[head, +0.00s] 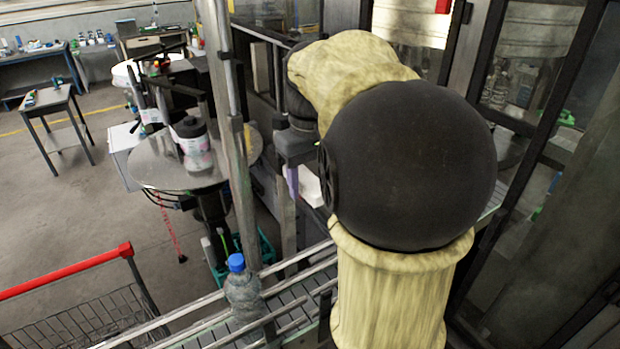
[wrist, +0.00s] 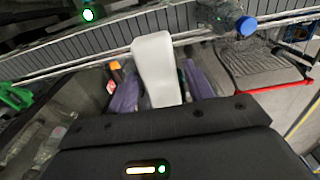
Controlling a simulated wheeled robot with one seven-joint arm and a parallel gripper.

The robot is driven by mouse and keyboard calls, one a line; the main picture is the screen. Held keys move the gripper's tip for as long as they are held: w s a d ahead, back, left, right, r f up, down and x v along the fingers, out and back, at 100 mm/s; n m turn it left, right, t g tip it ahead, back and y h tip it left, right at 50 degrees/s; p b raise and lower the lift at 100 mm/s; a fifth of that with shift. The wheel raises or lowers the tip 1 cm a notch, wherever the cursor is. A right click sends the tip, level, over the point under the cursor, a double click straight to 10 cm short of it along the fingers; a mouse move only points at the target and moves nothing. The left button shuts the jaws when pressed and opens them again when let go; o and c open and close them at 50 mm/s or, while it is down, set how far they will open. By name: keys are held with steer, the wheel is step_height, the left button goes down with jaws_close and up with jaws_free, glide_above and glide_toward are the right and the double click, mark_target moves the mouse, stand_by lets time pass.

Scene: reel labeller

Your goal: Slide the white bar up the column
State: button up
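The white bar (wrist: 157,70) shows in the wrist view between the two purple fingers of my gripper (wrist: 160,88). The fingers are apart, with the bar's near end between them; a narrow gap seems to show on its left side, and contact on the right is unclear. In the head view, part of the white bar (head: 310,186) shows beside a purple finger of my gripper (head: 293,181), mostly hidden by my arm. I cannot tell which upright is the bar's column; a tall metal post (head: 238,150) stands left of my gripper.
A conveyor with metal rails (head: 290,300) runs below my arm, carrying a blue-capped bottle (head: 243,285), also in the wrist view (wrist: 228,20). A round metal table (head: 160,172) stands left of the post. A red-handled cart (head: 80,300) is at lower left. Glazed machine frames stand right.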

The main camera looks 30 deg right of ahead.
steer(key=shift+o, duration=0.2)
steer(key=shift+r, duration=0.45)
step_height(320, 180, up, 16)
steer(key=shift+r+b, duration=0.2)
steer(key=shift+b, duration=0.15)
steer(key=shift+a, duration=0.1)
stand_by(0.7)
